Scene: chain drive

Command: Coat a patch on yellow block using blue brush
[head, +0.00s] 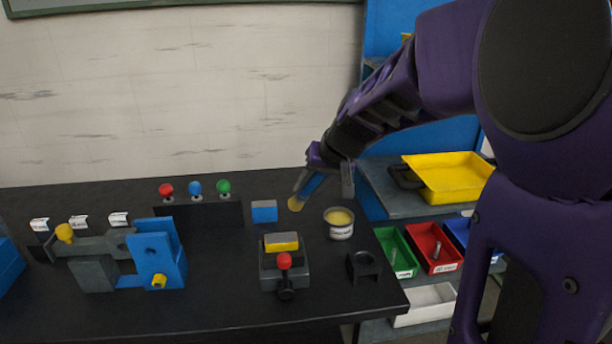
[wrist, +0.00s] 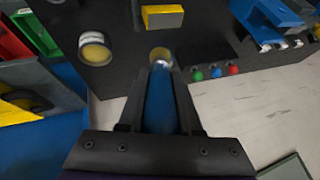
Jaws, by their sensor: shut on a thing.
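My gripper (head: 322,175) is shut on the blue brush (head: 313,186), held tilted above the table. In the wrist view the brush's blue handle (wrist: 160,100) lies between the fingers and its yellowish tip (wrist: 160,55) points away from my gripper. The yellow block (head: 281,242) sits in a dark grey vise (head: 268,275) with a red knob; it also shows in the wrist view (wrist: 162,17). The brush tip is up and behind the block, apart from it. Any coating on the block cannot be made out.
An open can of yellow stuff (head: 340,227) stands right of the block. A black holder (head: 363,266) is near the right edge. A blue and grey block (head: 264,212) is behind the vise. A blue bracket assembly (head: 155,260) stands left. Bins fill the right shelf.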

